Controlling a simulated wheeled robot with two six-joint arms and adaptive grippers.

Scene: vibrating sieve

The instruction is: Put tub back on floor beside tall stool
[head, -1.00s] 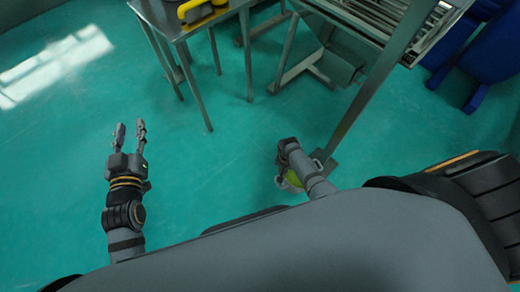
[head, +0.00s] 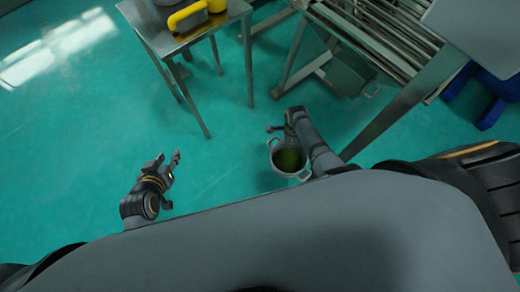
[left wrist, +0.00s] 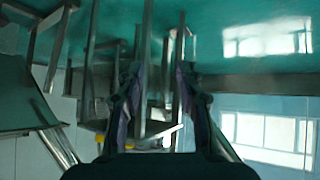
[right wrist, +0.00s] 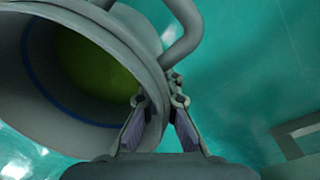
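The grey tub (head: 273,160), two-handled with a green inside, is upright at mid-picture in the head view, low by the floor; whether it touches the floor is unclear. It fills the upper left of the right wrist view (right wrist: 50,128). My right gripper (head: 279,129) is at its far rim. In the right wrist view its fingers (right wrist: 160,98) are apart, with tub wall showing between them; contact is unclear. My left gripper (head: 168,160) is open and empty, left of the tub. A tall steel stool (head: 209,40) stands further back.
A yellow-handled item (head: 187,18) is on the stool's top. A steel frame with rails (head: 375,40) stands at the back right, its leg (head: 390,120) slanting close to the tub. Blue objects (head: 490,98) are at far right. The green floor between my grippers is clear.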

